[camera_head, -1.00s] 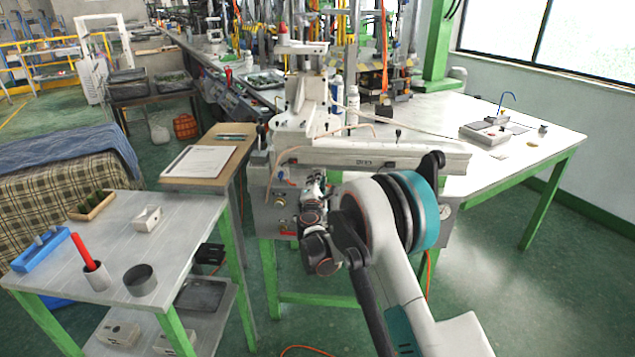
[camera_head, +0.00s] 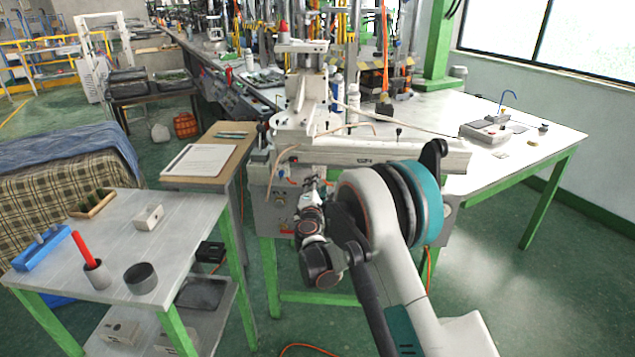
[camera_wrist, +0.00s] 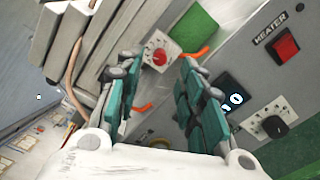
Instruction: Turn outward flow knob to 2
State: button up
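A red knob (camera_wrist: 160,58) on a white dial plate shows in the wrist view, beyond my gripper (camera_wrist: 160,72) and between its teal fingers. The fingers are apart and nothing is held between them. A black knob (camera_wrist: 274,127) on another white dial plate (camera_wrist: 258,118) is at the right, outside the fingers. No label tells which knob is the outward flow knob, and the dial numbers are too small to read. In the head view my gripper (camera_head: 310,188) is at the front of the wax machine (camera_head: 270,212), and the knobs are mostly hidden by my arm.
On the grey panel (camera_wrist: 223,58) are a red HEATER switch (camera_wrist: 287,44) and a lit display (camera_wrist: 233,98). Orange tubing (camera_wrist: 196,53) lies close to the fingertips. A side table (camera_head: 185,215) with cups and a blue rack stands left. Open floor lies at the right.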

jog(key=s, duration=0.8)
jog(key=shift+a, duration=0.1)
